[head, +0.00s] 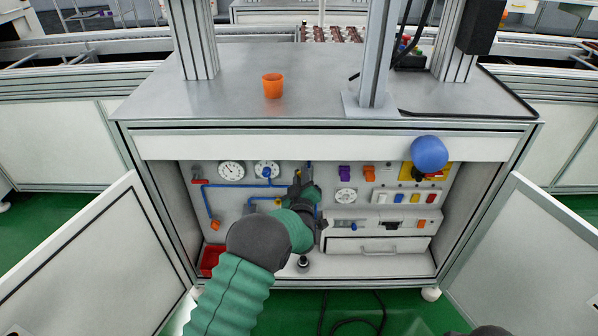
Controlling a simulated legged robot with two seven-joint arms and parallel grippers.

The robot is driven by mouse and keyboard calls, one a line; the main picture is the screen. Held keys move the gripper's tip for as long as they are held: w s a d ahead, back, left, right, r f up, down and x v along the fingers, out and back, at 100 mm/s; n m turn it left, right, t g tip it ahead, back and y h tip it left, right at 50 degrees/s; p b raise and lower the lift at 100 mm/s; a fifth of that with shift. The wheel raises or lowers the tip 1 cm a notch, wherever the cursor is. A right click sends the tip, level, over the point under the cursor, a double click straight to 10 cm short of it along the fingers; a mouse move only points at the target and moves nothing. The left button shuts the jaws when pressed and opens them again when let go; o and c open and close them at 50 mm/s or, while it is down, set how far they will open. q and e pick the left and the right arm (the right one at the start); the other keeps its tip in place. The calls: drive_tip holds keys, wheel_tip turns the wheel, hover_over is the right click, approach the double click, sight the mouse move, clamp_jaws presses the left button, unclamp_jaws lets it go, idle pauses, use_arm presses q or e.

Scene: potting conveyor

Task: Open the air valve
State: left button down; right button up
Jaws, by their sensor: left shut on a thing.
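My left gripper (304,190) reaches into the open cabinet under the bench and is shut at the back panel, among the blue air pipes (243,186). It is shut on the air valve's handle, which the fingers and wrist mostly hide. How far the valve is turned cannot be made out. Two round gauges (232,171) sit on the panel to the left of the gripper.
Cabinet doors stand open at the left (95,260) and right (535,250). A red bin (209,262) is inside at lower left. A blue ball-shaped thing (429,154) is at the upper right opening. An orange cup (272,86) stands on the bench top (235,95).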

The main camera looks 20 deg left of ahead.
use_arm(q)
drive_tip(key=m+p, duration=0.1)
drive_tip(key=d+m, duration=0.1)
drive_tip(key=m, duration=0.1)
drive_tip(key=m+p, duration=0.1)
drive_tip(key=shift+w+d+r+m+p, duration=0.1)
drive_tip(key=shift+d+r+m+p, duration=0.05)
drive_tip(key=shift+d+m+p, duration=0.15)
drive_tip(key=shift+w+d+m+p, duration=0.1)
drive_tip(key=shift+d+m+p, duration=0.2)
drive_tip(key=shift+m, duration=0.45)
drive_tip(key=shift+w+d+m+p, duration=0.1)
drive_tip(key=shift+d+m+p, duration=0.2)
drive_tip(key=shift+m, duration=0.45)
drive_tip(key=shift+a, duration=0.1)
drive_tip(key=c, duration=1.4)
unclamp_jaws()
drive_tip(key=shift+c, duration=0.2)
drive_tip(key=shift+r, duration=0.1)
drive_tip(key=p+v, duration=0.6)
drive_tip(key=v, duration=1.1)
